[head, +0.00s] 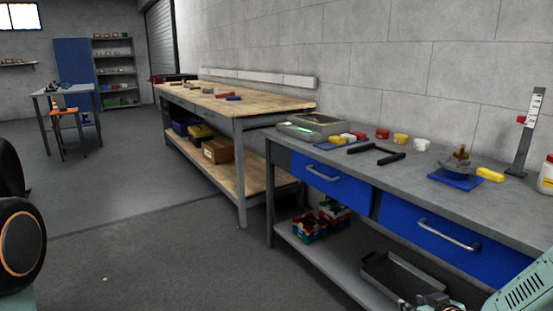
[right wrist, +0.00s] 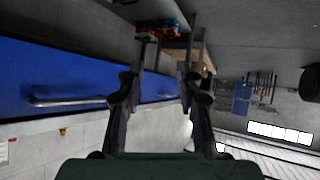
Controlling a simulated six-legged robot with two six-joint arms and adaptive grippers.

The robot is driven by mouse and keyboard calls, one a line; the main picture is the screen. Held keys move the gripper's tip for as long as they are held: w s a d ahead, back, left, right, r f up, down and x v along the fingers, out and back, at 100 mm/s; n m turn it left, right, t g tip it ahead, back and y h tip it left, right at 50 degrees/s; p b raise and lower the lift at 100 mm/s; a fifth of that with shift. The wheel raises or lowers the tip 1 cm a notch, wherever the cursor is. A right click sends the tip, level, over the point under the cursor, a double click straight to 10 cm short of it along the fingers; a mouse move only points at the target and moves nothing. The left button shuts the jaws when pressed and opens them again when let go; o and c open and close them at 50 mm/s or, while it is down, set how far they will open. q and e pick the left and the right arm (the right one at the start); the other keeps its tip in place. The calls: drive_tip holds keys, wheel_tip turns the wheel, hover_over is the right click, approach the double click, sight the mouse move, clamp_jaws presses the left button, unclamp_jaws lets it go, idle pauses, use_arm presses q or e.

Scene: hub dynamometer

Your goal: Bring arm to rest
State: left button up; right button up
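My right arm (head: 525,288) comes in at the bottom right of the head view. Part of my right gripper (head: 432,303) shows at the bottom edge, in front of the grey bench's lower shelf. In the right wrist view, the two dark fingers of this gripper (right wrist: 163,72) stand apart with nothing between them. A blue drawer (right wrist: 60,75) with a metal handle lies beyond and to the left of the fingers, apart from them as far as I can tell. My left gripper is not in view.
The grey bench (head: 410,178) has blue drawers (head: 330,182), both looking shut, and small items on top. A dark tray (head: 400,280) and coloured bins (head: 322,220) sit on its lower shelf. A wooden-topped workbench (head: 270,104) stands behind. The floor at centre left is clear.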

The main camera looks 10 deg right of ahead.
drive_tip(key=s+a+f+m+g+y, duration=0.1)
drive_tip(key=s+a+f+m+g, duration=0.2)
drive_tip(key=s+a, duration=0.4)
drive_tip(key=s+a+f+g+y, duration=0.25)
drive_tip(key=s+a+f, duration=0.25)
drive_tip(key=s+a, duration=0.25)
drive_tip(key=s+a+f+n+g, duration=0.1)
drive_tip(key=s+a+g, duration=0.1)
drive_tip(key=s, duration=0.6)
drive_tip(key=s+a+f+n+g+h, duration=0.1)
drive_tip(key=s+a+f+g, duration=0.1)
drive_tip(key=s, duration=0.6)
drive_tip(key=shift+a+n+g, duration=0.3)
drive_tip(key=shift+a+g, duration=0.25)
drive_tip(key=shift+g, duration=0.1)
